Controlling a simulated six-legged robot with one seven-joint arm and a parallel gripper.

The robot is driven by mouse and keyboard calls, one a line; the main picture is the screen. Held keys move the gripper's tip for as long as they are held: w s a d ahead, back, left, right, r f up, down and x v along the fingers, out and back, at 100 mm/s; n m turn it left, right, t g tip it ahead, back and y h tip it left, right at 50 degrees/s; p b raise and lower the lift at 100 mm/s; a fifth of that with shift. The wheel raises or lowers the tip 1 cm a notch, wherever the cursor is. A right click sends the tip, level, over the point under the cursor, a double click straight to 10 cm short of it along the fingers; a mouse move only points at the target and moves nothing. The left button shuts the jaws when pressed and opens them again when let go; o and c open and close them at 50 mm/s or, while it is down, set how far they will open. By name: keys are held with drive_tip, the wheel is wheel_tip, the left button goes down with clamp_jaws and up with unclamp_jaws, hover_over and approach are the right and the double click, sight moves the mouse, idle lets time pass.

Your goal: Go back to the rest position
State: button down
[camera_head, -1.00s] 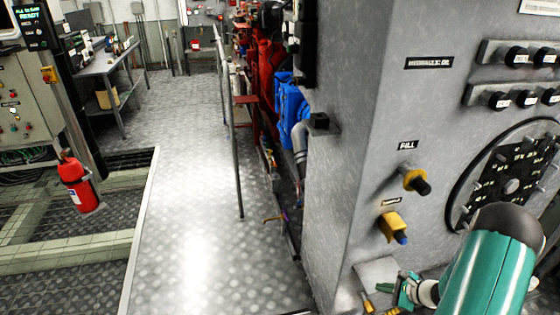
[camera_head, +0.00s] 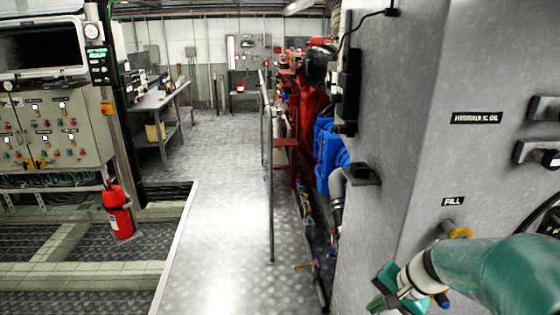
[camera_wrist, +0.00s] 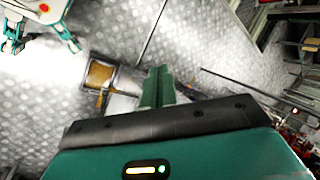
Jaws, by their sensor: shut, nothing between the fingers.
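My gripper (camera_head: 385,292) is at the lower right of the head view, at the end of my teal arm, in front of the lower part of the grey cabinet (camera_head: 405,150). In the wrist view the two green fingers (camera_wrist: 158,86) are together over the patterned metal floor, with nothing held between them. The FILL label (camera_head: 453,201) is on the cabinet just above my arm.
A clear metal walkway (camera_head: 215,200) runs ahead between the floor grating and a thin railing (camera_head: 268,170). Red and blue machinery (camera_head: 328,150) stands behind the railing. A red fire extinguisher (camera_head: 117,212) and a control panel (camera_head: 45,130) are at left. A workbench (camera_head: 160,105) is farther back.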

drive_tip(key=s+a+r+n+t+h, duration=0.1)
drive_tip(key=s+a+r+n+h, duration=0.1)
drive_tip(key=s, duration=0.5)
drive_tip(key=s+a+r+n+t+h, duration=0.1)
drive_tip(key=s+a+r+n, duration=0.3)
drive_tip(key=r, duration=0.5)
drive_tip(key=s+n+h, duration=0.1)
drive_tip(key=s+n, duration=0.1)
drive_tip(key=s, duration=0.1)
drive_tip(key=shift+r+t+h, duration=0.25)
drive_tip(key=shift+t+h, duration=0.15)
drive_tip(key=shift+w, duration=0.2)
